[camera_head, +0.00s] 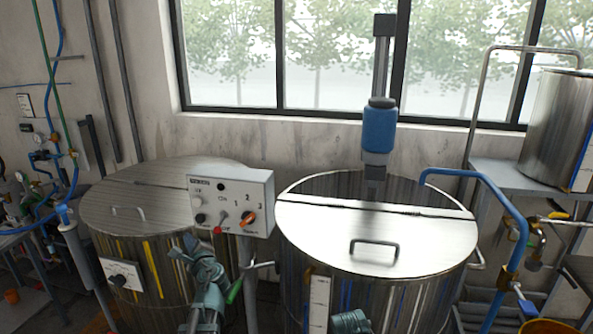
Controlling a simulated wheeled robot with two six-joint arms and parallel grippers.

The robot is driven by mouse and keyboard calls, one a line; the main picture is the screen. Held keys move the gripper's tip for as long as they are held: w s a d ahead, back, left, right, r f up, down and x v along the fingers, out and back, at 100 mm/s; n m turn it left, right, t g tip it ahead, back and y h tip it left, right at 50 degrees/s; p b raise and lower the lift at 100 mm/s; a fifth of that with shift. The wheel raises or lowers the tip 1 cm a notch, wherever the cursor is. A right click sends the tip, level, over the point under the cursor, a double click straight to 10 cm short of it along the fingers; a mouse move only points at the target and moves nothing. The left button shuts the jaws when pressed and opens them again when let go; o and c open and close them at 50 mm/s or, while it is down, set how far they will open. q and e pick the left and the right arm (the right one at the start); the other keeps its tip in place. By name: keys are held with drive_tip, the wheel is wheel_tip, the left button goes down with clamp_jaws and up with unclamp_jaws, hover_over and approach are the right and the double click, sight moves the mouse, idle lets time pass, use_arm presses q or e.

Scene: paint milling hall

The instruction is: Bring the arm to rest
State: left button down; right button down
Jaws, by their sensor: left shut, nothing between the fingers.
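My left gripper (184,248) is low in the head view, left of centre, in front of the left steel tank (112,215). It is shut and empty, its fingers pointing up and away from me. The green-grey wrist of my left arm runs down from it to the bottom edge. The gripper is below and left of a grey control box (203,184) and looks apart from it. A green-grey part of my body shows at the bottom edge, right of centre. My right gripper is not in view.
The control box carries an orange knob (248,217) and a red knob (217,230). A green-handled lever (235,291) is close right of my left wrist. A lidded steel tank (420,240) stands at centre right under a blue motor (379,128). A blue pipe (497,200) bends down beside it.

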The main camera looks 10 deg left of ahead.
use_arm(q)
drive_tip(key=s+d+f+n+g+h, duration=0.3)
drive_tip(key=s+d+f, duration=0.3)
drive_tip(key=d, duration=0.5)
drive_tip(key=s+d+f+n+g+h, duration=0.3)
drive_tip(key=s+d+f+n+g, duration=0.2)
drive_tip(key=s+d, duration=0.5)
drive_tip(key=s+d+f+n+g+h, duration=0.4)
drive_tip(key=s+d+f, duration=0.4)
drive_tip(key=d, duration=0.6)
drive_tip(key=shift+s+d+f+n+g, duration=0.3)
drive_tip(key=shift+s+n, duration=0.2)
drive_tip(key=shift+n, duration=0.2)
